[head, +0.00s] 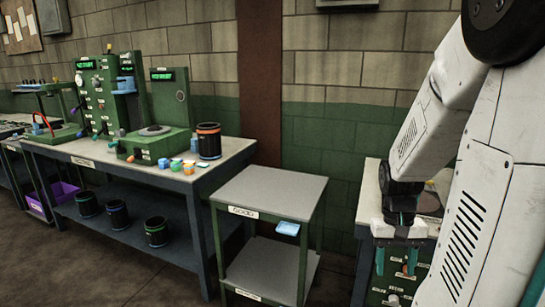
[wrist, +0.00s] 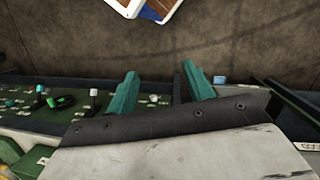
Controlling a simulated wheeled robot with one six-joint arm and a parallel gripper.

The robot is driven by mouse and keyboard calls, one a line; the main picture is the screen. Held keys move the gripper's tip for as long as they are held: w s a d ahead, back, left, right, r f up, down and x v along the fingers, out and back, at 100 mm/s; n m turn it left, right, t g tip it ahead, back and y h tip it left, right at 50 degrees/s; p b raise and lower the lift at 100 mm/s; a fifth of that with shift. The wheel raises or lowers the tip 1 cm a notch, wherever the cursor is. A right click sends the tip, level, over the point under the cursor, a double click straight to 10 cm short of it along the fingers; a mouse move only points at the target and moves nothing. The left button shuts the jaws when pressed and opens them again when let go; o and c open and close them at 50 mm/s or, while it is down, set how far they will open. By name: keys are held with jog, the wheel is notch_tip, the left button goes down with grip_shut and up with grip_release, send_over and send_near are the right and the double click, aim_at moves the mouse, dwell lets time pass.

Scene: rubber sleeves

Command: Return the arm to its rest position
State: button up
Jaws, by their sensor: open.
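My gripper (head: 396,262) hangs at the right of the head view, pointing down, in front of a bench with a green panel. Its two teal fingers are apart with nothing between them. In the wrist view my gripper (wrist: 160,82) also shows open and empty, with dark floor beyond the fingertips. My white arm (head: 478,190) fills the right side of the head view and is bent, with the gripper end lowered.
A long workbench (head: 85,150) at left carries green machines, coloured sleeves (head: 189,168) and a black bin (head: 209,140). More bins stand on its lower shelf.

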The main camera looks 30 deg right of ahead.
jog(key=s+a+r+n+t, duration=0.1)
jog(key=a+r+n, duration=0.3)
jog(key=a, duration=0.7)
jog(key=s+a+r+n+t, duration=0.1)
jog(key=a+r+n+t, duration=0.1)
jog(key=a+r, duration=0.7)
jog(key=a+n, duration=0.1)
jog(key=a, duration=0.2)
jog(key=shift+s+n+t+h, duration=0.3)
jog(key=shift+s+n+t, duration=0.1)
